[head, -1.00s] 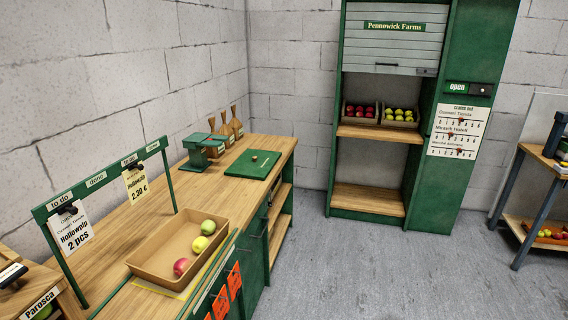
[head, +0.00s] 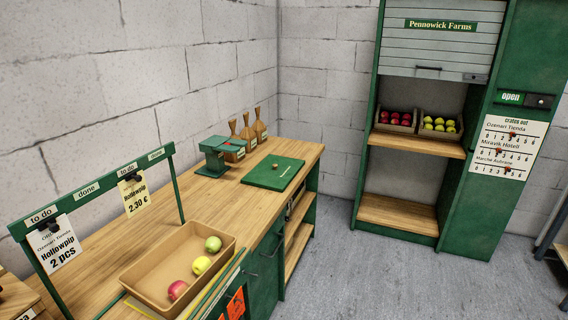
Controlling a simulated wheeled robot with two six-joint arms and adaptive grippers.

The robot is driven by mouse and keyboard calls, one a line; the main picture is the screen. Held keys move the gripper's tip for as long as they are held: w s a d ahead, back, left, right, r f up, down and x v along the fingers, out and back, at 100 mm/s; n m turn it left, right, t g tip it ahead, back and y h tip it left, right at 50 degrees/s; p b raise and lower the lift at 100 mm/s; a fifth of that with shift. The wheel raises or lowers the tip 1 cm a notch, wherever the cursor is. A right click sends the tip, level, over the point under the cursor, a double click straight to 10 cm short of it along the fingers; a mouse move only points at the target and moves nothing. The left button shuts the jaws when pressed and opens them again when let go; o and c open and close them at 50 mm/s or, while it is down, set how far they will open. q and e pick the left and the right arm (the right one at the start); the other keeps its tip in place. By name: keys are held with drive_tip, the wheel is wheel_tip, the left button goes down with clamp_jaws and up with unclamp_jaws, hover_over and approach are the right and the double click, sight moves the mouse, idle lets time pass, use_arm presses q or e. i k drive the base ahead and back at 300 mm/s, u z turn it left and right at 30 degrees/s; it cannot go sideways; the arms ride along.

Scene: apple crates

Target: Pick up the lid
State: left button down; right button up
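A flat green panel (head: 262,182) with a small round wooden knob (head: 275,166) lies on the far part of the wooden counter, near its right edge. It looks like the lid, and nothing covers it. Neither of my grippers shows in the head view.
A sign rack (head: 98,187) stands at left. A green cabinet (head: 367,130) holds two apple crates. Grey floor (head: 340,270) is clear.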

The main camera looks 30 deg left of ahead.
sight(275, 173)
drive_tip(key=i, duration=3.1)
drive_tip(key=u, duration=3.2)
drive_tip(key=i, duration=0.5)
drive_tip(key=z, duration=0.05)
